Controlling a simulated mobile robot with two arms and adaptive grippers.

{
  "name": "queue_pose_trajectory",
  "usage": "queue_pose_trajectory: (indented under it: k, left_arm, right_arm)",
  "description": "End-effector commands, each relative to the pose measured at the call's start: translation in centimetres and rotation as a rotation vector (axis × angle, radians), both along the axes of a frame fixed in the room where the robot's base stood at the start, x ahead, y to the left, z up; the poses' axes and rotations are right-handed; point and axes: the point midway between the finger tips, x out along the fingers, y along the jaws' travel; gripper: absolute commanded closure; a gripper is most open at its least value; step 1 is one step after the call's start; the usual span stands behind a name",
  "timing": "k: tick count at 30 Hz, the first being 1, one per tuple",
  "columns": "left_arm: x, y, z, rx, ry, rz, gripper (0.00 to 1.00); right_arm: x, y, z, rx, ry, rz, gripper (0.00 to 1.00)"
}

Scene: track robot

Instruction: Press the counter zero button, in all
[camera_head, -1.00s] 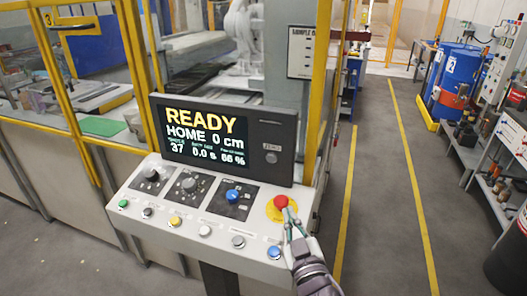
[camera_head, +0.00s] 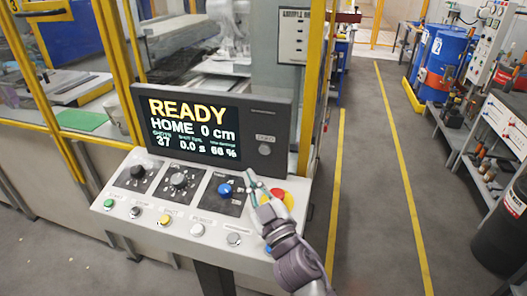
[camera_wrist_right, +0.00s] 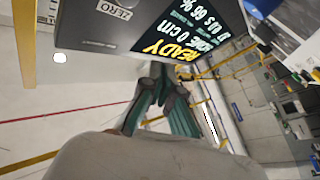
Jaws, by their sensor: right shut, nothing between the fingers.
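The counter zero button (camera_head: 265,149) is a small round silver button under a ZERO label on the right part of the dark display panel (camera_head: 265,118). My right gripper (camera_head: 251,178) is shut and empty, pointing up toward the panel. In the picture its fingertips lie below and slightly left of the button, apart from it. In the right wrist view the fingers (camera_wrist_right: 160,85) show with the ZERO label (camera_wrist_right: 115,9) at the upper left; the button itself is not clearly seen there. My left gripper is not in view.
The console (camera_head: 165,218) has dials, a blue knob (camera_head: 225,190), several coloured buttons and a red emergency stop (camera_head: 277,195), partly hidden by my right gripper. A yellow frame post (camera_head: 312,90) stands behind it. The aisle to the right is clear.

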Motion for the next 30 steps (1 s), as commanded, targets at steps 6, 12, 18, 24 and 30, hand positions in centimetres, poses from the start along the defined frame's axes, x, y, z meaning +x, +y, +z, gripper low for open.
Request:
queue_pose_trajectory:
  k: [6,12,18,24,30]
  left_arm:
    - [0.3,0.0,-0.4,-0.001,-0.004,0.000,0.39]
    - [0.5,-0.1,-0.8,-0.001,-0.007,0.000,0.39]
    - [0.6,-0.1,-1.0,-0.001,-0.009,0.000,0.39]
    - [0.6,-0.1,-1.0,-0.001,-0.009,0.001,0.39]
    - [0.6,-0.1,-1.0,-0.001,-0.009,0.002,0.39]
  right_arm:
    - [3.1,-1.0,0.0,-0.002,-0.002,0.000,1.00]
    - [5.5,-1.8,-0.1,-0.001,0.000,-0.002,1.00]
    - [6.8,-2.2,0.0,0.000,0.000,0.000,1.00]
    - [7.1,-2.4,0.0,0.000,0.000,-0.001,1.00]
    - [7.1,-2.4,0.0,0.000,0.000,-0.001,1.00]
